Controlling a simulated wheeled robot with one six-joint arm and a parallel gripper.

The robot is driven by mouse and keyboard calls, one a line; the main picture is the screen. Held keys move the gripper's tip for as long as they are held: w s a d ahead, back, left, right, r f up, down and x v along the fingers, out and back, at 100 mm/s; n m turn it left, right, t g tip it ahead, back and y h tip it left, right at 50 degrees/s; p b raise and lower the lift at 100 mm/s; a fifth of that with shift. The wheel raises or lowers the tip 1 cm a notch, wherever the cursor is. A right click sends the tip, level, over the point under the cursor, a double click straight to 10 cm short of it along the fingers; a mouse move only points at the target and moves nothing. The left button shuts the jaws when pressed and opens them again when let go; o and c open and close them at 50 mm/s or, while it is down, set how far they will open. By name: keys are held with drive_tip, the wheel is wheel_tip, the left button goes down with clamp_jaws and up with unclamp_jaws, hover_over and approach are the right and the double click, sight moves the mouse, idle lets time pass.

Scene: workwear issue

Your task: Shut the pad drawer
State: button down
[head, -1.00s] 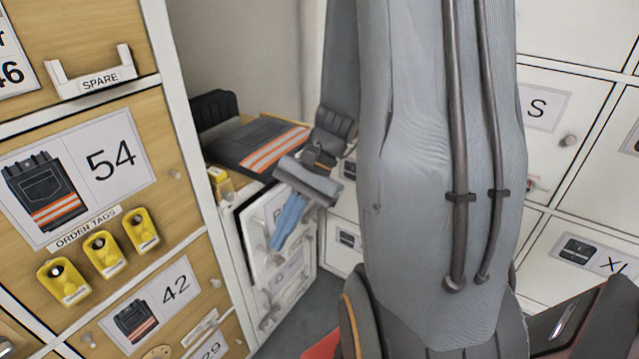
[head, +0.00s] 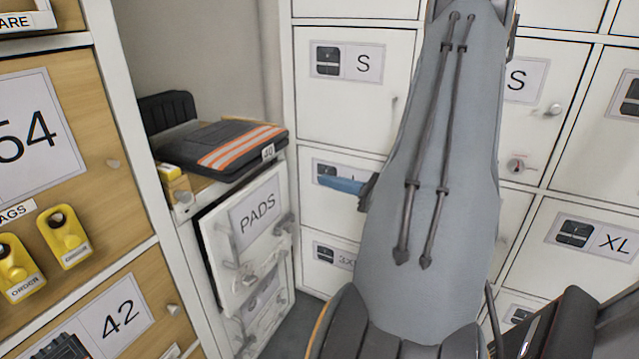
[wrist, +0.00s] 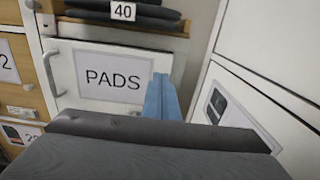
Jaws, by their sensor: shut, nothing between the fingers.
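The pad drawer (head: 222,262) has a white front with a PADS label, low in the cabinet at left centre of the head view. A dark gap shows along its upper edge, and its front seems to stand slightly out from the frame. In the wrist view the drawer front (wrist: 143,62) faces me, with a handle at its left. My gripper (head: 322,182) has blue fingers, shut and empty, to the right of the drawer and apart from it in the head view. In the wrist view the fingertips (wrist: 161,76) overlap the front's right edge; contact cannot be told.
Dark folded trousers with orange stripes (head: 235,145) lie on the shelf above the drawer, beside a yellow tag (head: 170,172). White lockers (head: 350,105) stand behind and right of my gripper. A wooden cabinet with yellow order tags (head: 66,237) stands at left.

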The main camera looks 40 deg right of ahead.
sight(281, 170)
drive_tip(key=b+x, duration=0.1)
drive_tip(key=x, duration=1.1)
drive_tip(key=shift+w, duration=0.1)
